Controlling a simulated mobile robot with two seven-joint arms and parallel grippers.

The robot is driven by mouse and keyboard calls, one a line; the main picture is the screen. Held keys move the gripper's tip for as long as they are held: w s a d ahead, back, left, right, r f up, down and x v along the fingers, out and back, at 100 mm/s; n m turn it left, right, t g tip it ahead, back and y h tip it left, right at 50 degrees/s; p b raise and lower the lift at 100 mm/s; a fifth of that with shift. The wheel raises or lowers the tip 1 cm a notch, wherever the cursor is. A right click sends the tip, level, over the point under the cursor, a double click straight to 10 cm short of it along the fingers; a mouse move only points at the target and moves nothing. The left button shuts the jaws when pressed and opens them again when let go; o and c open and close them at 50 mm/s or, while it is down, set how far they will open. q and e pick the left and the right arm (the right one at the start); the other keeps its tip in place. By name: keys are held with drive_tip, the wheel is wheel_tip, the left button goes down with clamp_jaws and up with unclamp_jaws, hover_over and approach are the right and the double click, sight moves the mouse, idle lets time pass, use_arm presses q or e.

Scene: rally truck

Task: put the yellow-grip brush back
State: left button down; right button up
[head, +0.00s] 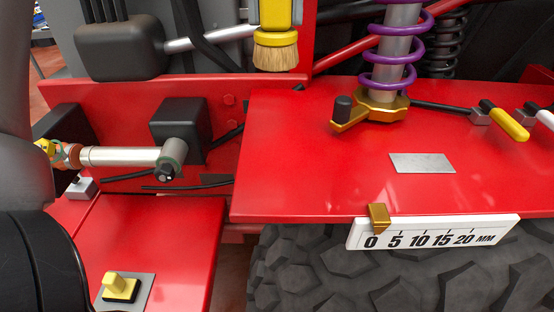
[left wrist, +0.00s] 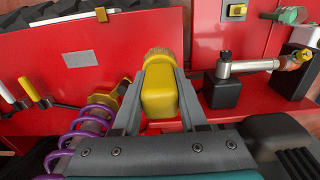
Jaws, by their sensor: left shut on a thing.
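The yellow-grip brush (head: 275,20) hangs at the top middle of the head view, roughly upright with its tan bristles down. They appear above the red bodywork. In the left wrist view the brush (left wrist: 158,98) is between the grey fingers of my left gripper (left wrist: 159,72), which is shut on its yellow grip. The bristle end points away from the wrist camera. The top of the brush is cut off in the head view. My right gripper is in neither view.
A purple coil spring (head: 390,45) stands right of the brush. Yellow- and white-handled tools (head: 505,120) lie at right on the red panel (head: 290,185). A white scale (head: 435,233) is on its front edge, above the tyre (head: 400,285). A silver shaft (head: 125,157) is at left.

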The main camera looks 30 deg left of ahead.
use_arm(q)
drive_tip(key=shift+w+f+b, duration=0.1)
drive_tip(key=shift+f+b, duration=3.25)
drive_tip(key=shift+f, duration=6.25)
drive_tip(key=shift+f, duration=0.25)
drive_tip(key=shift+c, duration=2.2)
unclamp_jaws()
drive_tip(key=shift+r, duration=0.1)
